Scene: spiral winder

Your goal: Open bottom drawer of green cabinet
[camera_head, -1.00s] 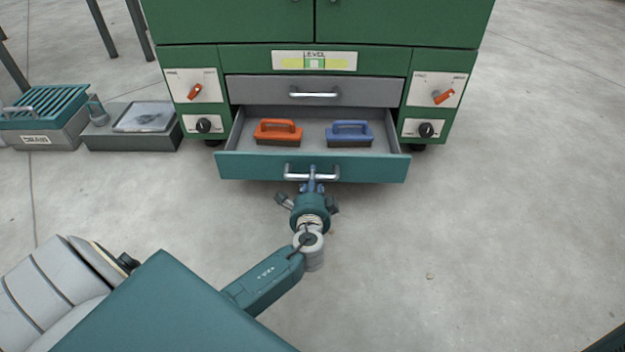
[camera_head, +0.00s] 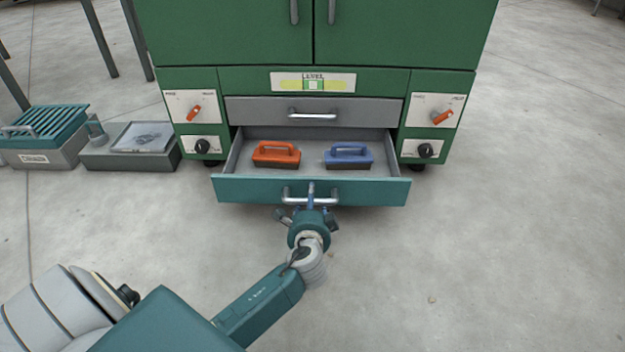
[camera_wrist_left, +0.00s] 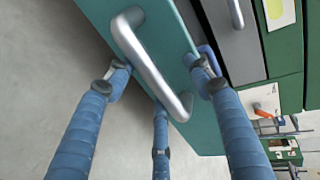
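The green cabinet (camera_head: 405,38) stands ahead of me. Its bottom drawer (camera_head: 235,191) is pulled well out, with a teal front and grey inside. The drawer's metal bar handle (camera_head: 291,196) is at my left gripper (camera_head: 311,198); the handle also fills the middle of the left wrist view (camera_wrist_left: 150,66). There, the blue fingers (camera_wrist_left: 160,85) sit around and partly behind the bar. Their bent tips lie on both sides of it, and the bar hides some contact points, so firm closure is unclear. My right gripper is not in view.
An orange-handled tool (camera_head: 276,154) and a blue-handled tool (camera_head: 348,156) lie in the drawer. The grey drawer (camera_head: 365,112) above is shut. A vented box (camera_head: 45,130) and a tray box (camera_head: 130,150) stand left of the cabinet. The floor (camera_head: 480,260) to the right is clear.

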